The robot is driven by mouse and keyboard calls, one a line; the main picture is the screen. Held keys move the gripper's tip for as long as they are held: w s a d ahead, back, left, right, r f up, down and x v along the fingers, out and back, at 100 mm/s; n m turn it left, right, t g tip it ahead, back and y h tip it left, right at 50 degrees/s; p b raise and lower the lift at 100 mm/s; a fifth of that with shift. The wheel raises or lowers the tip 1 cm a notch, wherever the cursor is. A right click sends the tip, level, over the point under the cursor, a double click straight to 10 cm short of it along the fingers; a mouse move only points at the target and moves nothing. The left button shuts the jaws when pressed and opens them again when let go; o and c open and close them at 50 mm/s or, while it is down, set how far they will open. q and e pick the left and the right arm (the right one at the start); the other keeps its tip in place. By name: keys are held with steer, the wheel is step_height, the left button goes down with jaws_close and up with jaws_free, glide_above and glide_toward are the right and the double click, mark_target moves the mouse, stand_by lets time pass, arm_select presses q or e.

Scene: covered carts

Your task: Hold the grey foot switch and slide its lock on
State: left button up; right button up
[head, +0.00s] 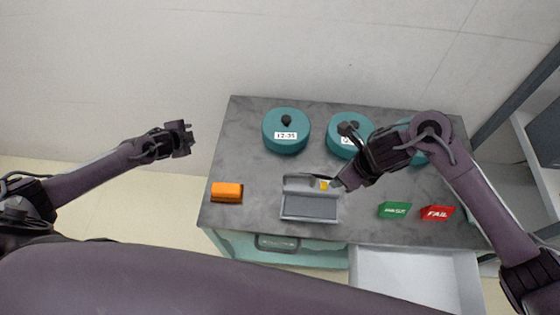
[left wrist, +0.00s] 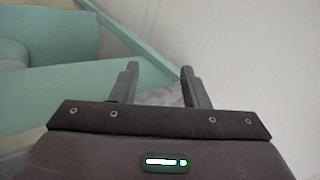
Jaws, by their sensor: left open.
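The grey foot switch (head: 309,207) lies on the cart top near its front edge, with a dark pedal face and a raised back part. A small yellow piece (head: 324,185) shows at the right of that back part. My right gripper (head: 339,184) is low beside the yellow piece, coming from the right; whether it touches it or how far its jaws are apart is unclear. My left gripper (head: 188,138) is open and empty, off the cart's left side, well away from the switch. Its two separated fingers show in the left wrist view (left wrist: 160,78).
Teal round canisters (head: 287,131) with black knobs stand along the back; my right arm partly covers those to the right. A green block (head: 394,210) and a red FAIL block (head: 437,213) lie right. A drawer (head: 415,275) stands open in front.

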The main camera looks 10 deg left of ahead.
arm_select(q)
steer(key=w+d+r+m+h, duration=0.1)
steer(key=w+d+r+m, duration=0.1)
steer(key=d, duration=0.2)
steer(key=w+d+r+m+h, duration=0.1)
steer(key=w+d+m, duration=0.1)
steer(key=d, duration=0.3)
steer(key=w+d+r+m+h, duration=0.1)
steer(key=w+d+r+m, duration=0.1)
steer(key=d, duration=0.3)
steer(key=shift+w+r+m, duration=0.15)
steer(key=shift+r+m, duration=0.2)
steer(key=shift+m, duration=0.45)
steer(key=s+d+r+m+g+h, duration=0.25)
steer(key=d+m, duration=0.65)
steer(key=d, duration=0.5)
step_height(320, 180, up, 4)
steer(key=f+m+g+y, duration=0.1)
steer(key=m+g+y, duration=0.45)
steer(key=m, duration=1.85)
glide_above(286, 177)
steer(key=w, duration=0.1)
steer(key=shift+a+r+g+h, duration=0.25)
steer(key=shift+g+h, duration=0.15)
steer(key=shift+h, duration=0.1)
steer(key=shift+f, duration=0.1)
steer(key=shift+s+d+f+m, duration=0.1)
steer(key=shift+f+m, duration=0.15)
steer(key=shift+m, duration=0.05)
steer(key=shift+f, duration=3.55)
